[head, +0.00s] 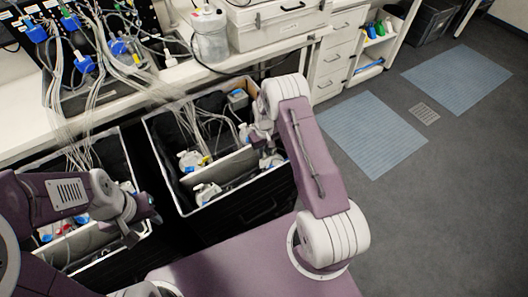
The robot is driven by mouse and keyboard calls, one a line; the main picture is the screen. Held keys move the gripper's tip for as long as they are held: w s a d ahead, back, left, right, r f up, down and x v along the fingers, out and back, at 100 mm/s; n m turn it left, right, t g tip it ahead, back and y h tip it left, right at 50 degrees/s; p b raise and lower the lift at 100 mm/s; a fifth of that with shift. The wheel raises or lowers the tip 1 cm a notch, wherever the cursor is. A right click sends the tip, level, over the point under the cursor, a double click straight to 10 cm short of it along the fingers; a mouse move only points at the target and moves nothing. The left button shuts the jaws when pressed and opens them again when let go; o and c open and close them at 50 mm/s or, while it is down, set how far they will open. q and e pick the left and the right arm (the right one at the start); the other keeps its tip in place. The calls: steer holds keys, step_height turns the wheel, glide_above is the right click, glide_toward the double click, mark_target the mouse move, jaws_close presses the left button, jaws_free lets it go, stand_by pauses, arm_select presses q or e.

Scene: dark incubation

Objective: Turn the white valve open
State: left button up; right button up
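I cannot single out the white valve with certainty. Small white fittings with tubing show in the right open bin (236,207), among them a white capped vessel (190,160) at its left and another (206,193) near its front. My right arm reaches over this bin, and my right gripper (267,143) is down at its right side, close to white fittings and mostly hidden by the arm. My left gripper (140,218) hangs over the right edge of the left open bin (100,262), away from the right bin's fittings. The state of both grippers' fingers is too small to tell.
A white counter (60,125) runs behind the bins, with a clear jug (210,38), a white case (275,22) and a rack of blue connectors (85,64) with many tubes. Drawers (335,60) stand to the right. The floor with blue mats (372,135) is free.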

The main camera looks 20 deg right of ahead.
step_height(320, 180, up, 9)
stand_by(0.6)
step_height(320, 180, up, 10)
steer(key=w+a+t+p, duration=0.1)
steer(key=w+a+t, duration=0.1)
steer(key=s+a+r+p, duration=0.1)
steer(key=s+a+r, duration=0.2)
steer(key=s+r, duration=0.4)
steer(key=s+a+f+m, duration=0.1)
steer(key=s+f, duration=0.2)
steer(key=s, duration=1.2)
steer(key=shift+s+a+f+m+g, duration=0.2)
steer(key=shift+m+g, duration=0.1)
steer(key=shift+g, duration=0.1)
